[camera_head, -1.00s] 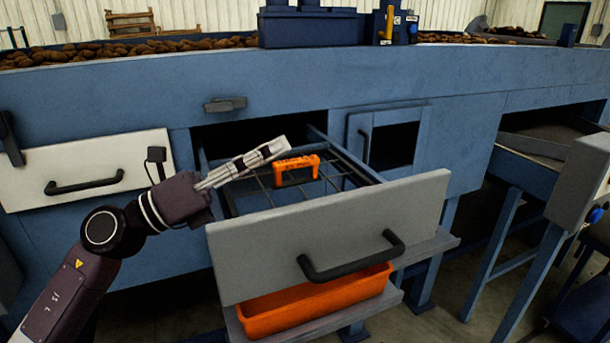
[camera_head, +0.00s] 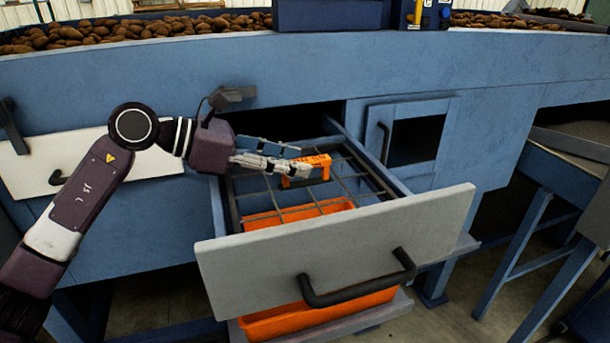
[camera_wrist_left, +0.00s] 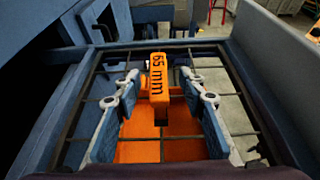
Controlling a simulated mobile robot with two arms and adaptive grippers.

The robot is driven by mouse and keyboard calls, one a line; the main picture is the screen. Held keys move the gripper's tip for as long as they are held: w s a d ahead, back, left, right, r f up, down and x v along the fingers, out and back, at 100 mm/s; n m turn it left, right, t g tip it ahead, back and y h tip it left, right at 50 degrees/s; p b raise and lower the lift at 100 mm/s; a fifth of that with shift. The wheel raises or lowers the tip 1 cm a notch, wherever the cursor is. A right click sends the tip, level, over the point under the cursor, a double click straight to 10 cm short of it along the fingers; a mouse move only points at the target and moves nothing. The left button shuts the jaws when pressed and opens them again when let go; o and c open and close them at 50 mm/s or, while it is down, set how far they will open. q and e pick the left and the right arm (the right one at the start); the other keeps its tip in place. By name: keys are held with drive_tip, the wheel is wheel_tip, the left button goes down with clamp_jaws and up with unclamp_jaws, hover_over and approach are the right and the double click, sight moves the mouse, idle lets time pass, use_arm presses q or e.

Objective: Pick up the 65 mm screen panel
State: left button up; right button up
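The 65 mm screen panel is a dark wire grid (camera_head: 348,183) with an orange handle (camera_head: 318,163), lying in the pulled-out drawer (camera_head: 340,250). In the left wrist view the handle (camera_wrist_left: 159,75) reads "65 mm" and stands in the middle of the grid (camera_wrist_left: 237,105). My left gripper (camera_head: 301,160) is over the drawer at the handle's left side. In the left wrist view its two fingers (camera_wrist_left: 161,80) are spread, one on each side of the handle, with gaps between. It is open and holds nothing. My right gripper is not in view.
An orange bin (camera_head: 320,317) sits below the drawer, and orange also shows beneath the grid. The drawer front has a black handle (camera_head: 355,290).

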sight(305, 160)
use_arm(q)
drive_tip(key=x, duration=0.3)
drive_tip(key=shift+w+d+p, duration=0.15)
drive_tip(key=shift+p, duration=0.2)
drive_tip(key=shift+c, duration=0.6)
clamp_jaws()
drive_tip(key=shift+r, duration=0.15)
